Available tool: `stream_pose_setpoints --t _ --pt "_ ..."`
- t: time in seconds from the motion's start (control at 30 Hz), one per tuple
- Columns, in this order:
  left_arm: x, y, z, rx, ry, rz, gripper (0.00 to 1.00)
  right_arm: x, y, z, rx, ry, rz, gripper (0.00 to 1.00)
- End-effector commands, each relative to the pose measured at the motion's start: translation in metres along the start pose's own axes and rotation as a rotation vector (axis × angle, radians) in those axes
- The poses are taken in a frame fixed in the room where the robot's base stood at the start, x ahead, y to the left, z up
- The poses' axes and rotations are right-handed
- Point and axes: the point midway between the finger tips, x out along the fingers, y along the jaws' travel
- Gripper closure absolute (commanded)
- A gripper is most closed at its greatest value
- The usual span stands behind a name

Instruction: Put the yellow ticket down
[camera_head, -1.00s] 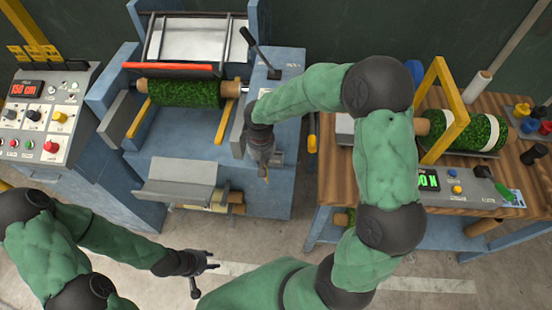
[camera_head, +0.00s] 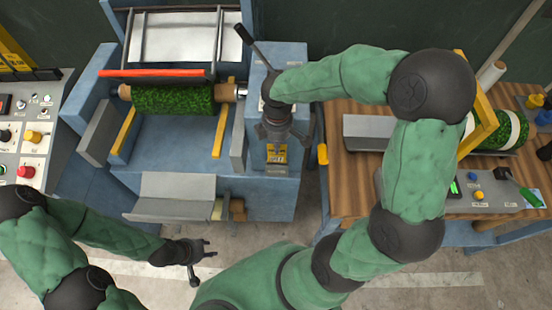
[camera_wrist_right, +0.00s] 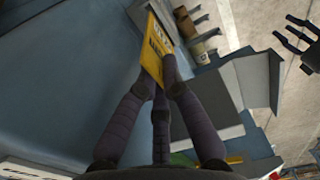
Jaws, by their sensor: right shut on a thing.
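The yellow ticket (camera_head: 276,154) is a small card with dark print, in front of the blue machine's right side in the head view. My right gripper (camera_head: 277,138) points down and is shut on the ticket's upper end. In the right wrist view the ticket (camera_wrist_right: 155,52) stands out beyond the dark fingers (camera_wrist_right: 160,82), with blue surface behind it. I cannot tell whether its far end touches the machine. My left gripper (camera_head: 204,249) is empty over the floor at the lower left, its fingers apart. It also shows in the right wrist view (camera_wrist_right: 296,38).
The blue machine (camera_head: 170,140) holds a green turf roll (camera_head: 172,98), with a lever (camera_head: 250,42) at its right. A grey chute (camera_head: 172,190) juts from its front. A wooden table (camera_head: 350,175) stands right, a control panel (camera_head: 25,140) left.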

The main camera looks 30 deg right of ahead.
Motion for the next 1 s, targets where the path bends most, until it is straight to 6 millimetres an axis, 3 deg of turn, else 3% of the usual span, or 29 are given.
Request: stream_pose_setpoints --t 0.03,0.27,0.5,0.93,1.0 --pt "0.005 -0.002 0.0 0.0 0.0 0.0 0.6 0.011 0.0 0.0 0.0 -0.001 -0.002 1.0" --pt "0.01 -0.003 0.0 0.0 0.0 0.0 0.6 0.03 0.0 0.0 0.001 -0.001 -0.001 1.0" --pt "0.021 -0.008 -0.001 0.0 0.0 0.0 0.6 0.066 0.0 0.0 0.001 0.0 -0.001 1.0" --pt "0.023 -0.008 -0.001 0.0 0.001 0.0 0.6 0.071 0.001 0.0 0.002 0.0 0.001 1.0" --pt "0.023 -0.008 -0.001 0.0 0.0 0.0 0.6 0.071 0.001 0.0 0.002 0.001 0.001 0.78"
